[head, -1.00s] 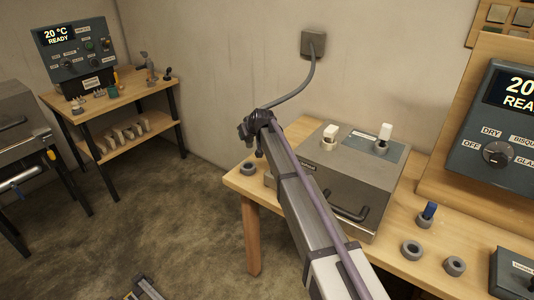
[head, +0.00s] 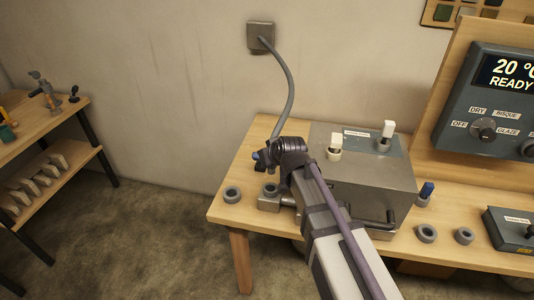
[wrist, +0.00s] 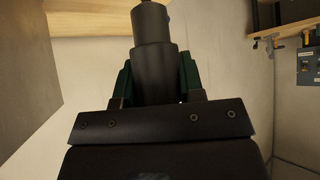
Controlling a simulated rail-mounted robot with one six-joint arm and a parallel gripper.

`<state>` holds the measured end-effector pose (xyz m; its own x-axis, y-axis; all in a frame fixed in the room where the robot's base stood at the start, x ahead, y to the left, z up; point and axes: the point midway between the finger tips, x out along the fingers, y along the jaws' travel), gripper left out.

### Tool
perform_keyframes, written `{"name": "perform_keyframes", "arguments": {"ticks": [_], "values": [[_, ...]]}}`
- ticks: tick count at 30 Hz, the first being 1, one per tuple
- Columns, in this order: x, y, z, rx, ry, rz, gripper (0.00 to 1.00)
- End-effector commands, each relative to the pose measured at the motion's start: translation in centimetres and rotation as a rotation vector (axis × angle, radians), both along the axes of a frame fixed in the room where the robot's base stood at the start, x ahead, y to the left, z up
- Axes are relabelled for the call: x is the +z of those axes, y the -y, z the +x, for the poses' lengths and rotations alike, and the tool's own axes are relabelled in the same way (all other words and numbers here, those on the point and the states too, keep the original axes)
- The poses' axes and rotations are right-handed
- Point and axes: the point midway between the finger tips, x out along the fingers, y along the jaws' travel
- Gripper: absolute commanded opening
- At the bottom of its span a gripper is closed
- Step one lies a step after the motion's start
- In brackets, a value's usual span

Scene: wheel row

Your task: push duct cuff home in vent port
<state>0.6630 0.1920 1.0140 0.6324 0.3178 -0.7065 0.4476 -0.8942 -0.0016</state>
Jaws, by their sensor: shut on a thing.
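My gripper (wrist: 156,78) is shut on a dark, stepped cylinder, the duct cuff (wrist: 152,28), with green-edged fingers on both sides of it. In the head view my gripper (head: 264,160) is at the left side of the grey metal kiln box (head: 372,190), above the table. A grey hose (head: 291,85) runs from a wall plate (head: 260,37) down behind my gripper. The cuff is mostly hidden by my arm in the head view. I cannot make out the vent port for certain, nor whether the cuff touches it.
A grey ring (head: 232,194) lies on the wooden table (head: 225,213) at its left end. More rings (head: 426,233) lie to the right of the box, near a small dark control box (head: 512,228). A control panel (head: 495,105) stands at the right.

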Motion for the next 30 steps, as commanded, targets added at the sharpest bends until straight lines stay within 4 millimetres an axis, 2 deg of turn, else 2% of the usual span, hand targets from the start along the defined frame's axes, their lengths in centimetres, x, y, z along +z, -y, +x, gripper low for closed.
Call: {"name": "perform_keyframes", "arguments": {"ticks": [8, 21, 30], "values": [[-0.8, 0.0, 0.0, 0.001, 0.000, 0.001, 0.04], [-5.5, 0.0, 0.0, 0.001, 0.000, 0.000, 0.04], [-5.6, 0.0, 0.0, 0.001, 0.000, 0.000, 0.04]]}}
